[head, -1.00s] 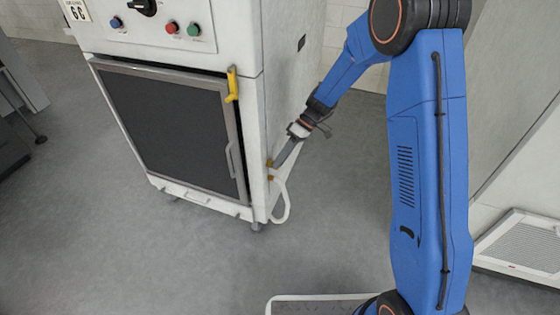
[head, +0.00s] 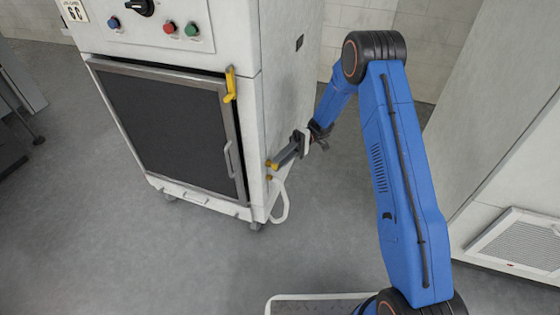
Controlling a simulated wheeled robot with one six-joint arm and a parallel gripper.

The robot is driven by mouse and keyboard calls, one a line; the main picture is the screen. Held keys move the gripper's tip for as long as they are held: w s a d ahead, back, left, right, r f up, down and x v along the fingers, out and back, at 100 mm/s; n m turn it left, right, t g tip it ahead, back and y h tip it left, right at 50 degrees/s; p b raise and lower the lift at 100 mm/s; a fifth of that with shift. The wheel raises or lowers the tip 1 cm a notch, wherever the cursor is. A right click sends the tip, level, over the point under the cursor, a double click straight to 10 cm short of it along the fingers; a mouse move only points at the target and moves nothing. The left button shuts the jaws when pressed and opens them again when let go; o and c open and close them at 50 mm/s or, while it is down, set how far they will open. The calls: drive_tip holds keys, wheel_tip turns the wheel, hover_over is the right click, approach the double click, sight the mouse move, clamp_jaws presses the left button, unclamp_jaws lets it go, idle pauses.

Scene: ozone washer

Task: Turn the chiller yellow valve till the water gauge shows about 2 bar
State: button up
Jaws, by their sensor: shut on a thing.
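A small yellow valve (head: 271,164) sticks out low on the right side of the white machine (head: 285,85), close to its front corner. My gripper (head: 276,162) reaches in from the right, and its fingertips are shut on this yellow valve. The fingers partly cover it, so its exact handle angle cannot be told. A second small yellow fitting (head: 268,178) sits just below, with a white hose (head: 285,208) looping down near it. No water gauge can be made out in this view, so no pressure can be read.
The machine's front has a dark door (head: 165,125) with a yellow latch handle (head: 231,85); a control panel (head: 160,22) is above. A pale wall or cabinet with a vent (head: 518,242) stands at right.

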drive_tip(key=shift+f+g+y, duration=0.1)
drive_tip(key=shift+g+y, duration=0.2)
idle(0.4)
drive_tip(key=o, duration=1.1)
drive_tip(key=shift+c, duration=0.2)
